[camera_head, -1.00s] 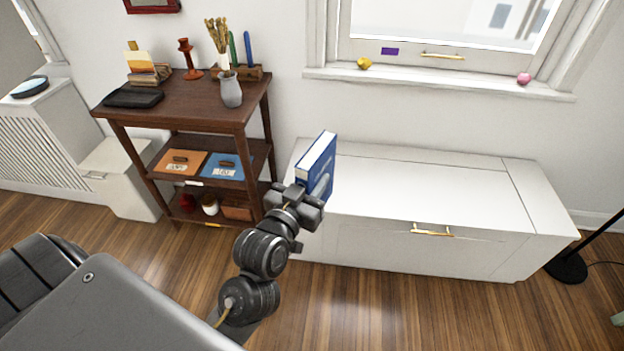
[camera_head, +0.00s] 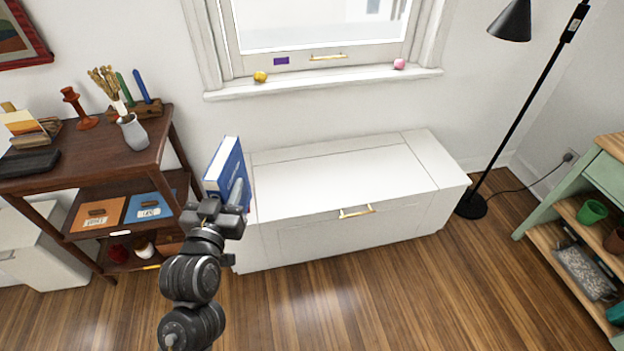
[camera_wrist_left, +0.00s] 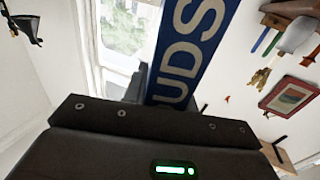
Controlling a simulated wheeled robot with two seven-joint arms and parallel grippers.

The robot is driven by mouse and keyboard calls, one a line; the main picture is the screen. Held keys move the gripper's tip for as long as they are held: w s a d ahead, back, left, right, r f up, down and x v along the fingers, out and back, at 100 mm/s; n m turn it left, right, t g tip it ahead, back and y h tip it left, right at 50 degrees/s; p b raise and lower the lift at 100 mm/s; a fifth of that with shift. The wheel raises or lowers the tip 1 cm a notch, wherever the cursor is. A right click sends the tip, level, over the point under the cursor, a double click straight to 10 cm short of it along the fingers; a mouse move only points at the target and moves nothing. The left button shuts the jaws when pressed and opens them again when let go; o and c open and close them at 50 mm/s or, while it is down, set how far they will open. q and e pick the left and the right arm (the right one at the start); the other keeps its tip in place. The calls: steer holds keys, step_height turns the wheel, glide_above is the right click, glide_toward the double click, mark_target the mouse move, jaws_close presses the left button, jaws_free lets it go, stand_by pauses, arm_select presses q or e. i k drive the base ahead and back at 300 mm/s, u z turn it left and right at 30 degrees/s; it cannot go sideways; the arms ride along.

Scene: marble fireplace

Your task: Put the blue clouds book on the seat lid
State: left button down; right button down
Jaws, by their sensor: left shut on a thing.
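The blue clouds book (camera_head: 226,168) is held upright in my left gripper (camera_head: 226,200), in front of the left end of the white window seat. Its blue cover with large white letters also shows in the left wrist view (camera_wrist_left: 190,50). The left gripper is shut on the book's lower part. The white seat lid (camera_head: 340,172) is bare, to the right of the book; the book overlaps the seat's left end in the picture, and I cannot tell the gap between them. My right gripper is not in view.
A dark wooden shelf unit (camera_head: 85,160) with a grey vase (camera_head: 133,132) and other items stands close on the left. A black floor lamp (camera_head: 530,110) and a green plant stand (camera_head: 590,180) are on the right. The wooden floor (camera_head: 350,290) before the seat is clear.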

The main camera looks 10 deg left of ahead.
mark_target(368, 181)
steer(key=k, duration=1.25)
steer(key=z, duration=0.3)
steer(key=i, duration=0.45)
steer(key=z, duration=1.35)
steer(key=i, duration=1.55)
steer(key=z, duration=0.25)
steer(key=i, duration=1.35)
steer(key=u, duration=1.5)
steer(key=i, duration=0.9)
steer(key=u, duration=0.95)
